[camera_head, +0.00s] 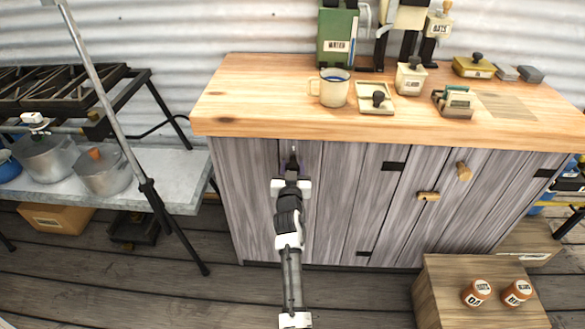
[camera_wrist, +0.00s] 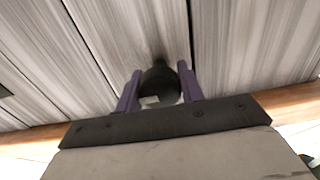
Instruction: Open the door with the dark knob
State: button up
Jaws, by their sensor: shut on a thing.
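The dark knob (camera_wrist: 160,84) sits on the grey plank front of the wooden cabinet. In the wrist view it lies between the two purple fingers of my gripper (camera_wrist: 160,90), which is shut on it. In the head view my gripper (camera_head: 291,166) reaches the cabinet's left part, just under the worktop, and mostly hides the knob. The door (camera_head: 335,205) with this knob looks flush with the cabinet front; its exact edges are hard to tell.
The worktop (camera_head: 260,100) above holds a mug (camera_head: 333,90), a green box (camera_head: 337,38) and several small items. A metal side table (camera_head: 160,180) with pots and a thin pole stands left. A wooden crate (camera_head: 440,285) with two jars stands front right. Floor before the cabinet is clear.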

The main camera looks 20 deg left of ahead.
jog(key=p, duration=0.2)
jog(key=s+p, duration=0.1)
jog(key=shift+s+d+r+y+p, duration=0.2)
jog(key=shift+d+r+y+p, duration=0.1)
jog(key=shift+d+p, duration=0.1)
jog(key=p, duration=0.2)
jog(key=s+p, duration=0.1)
jog(key=p, duration=0.2)
jog(key=shift+d+n+y+p, duration=0.2)
jog(key=shift+n+y+p, duration=0.1)
jog(key=shift+n, duration=0.1)
jog(key=shift+s+d+f+g+p, duration=0.15)
jog(key=shift+s+f+g+p, duration=0.15)
jog(key=shift+p, duration=0.2)
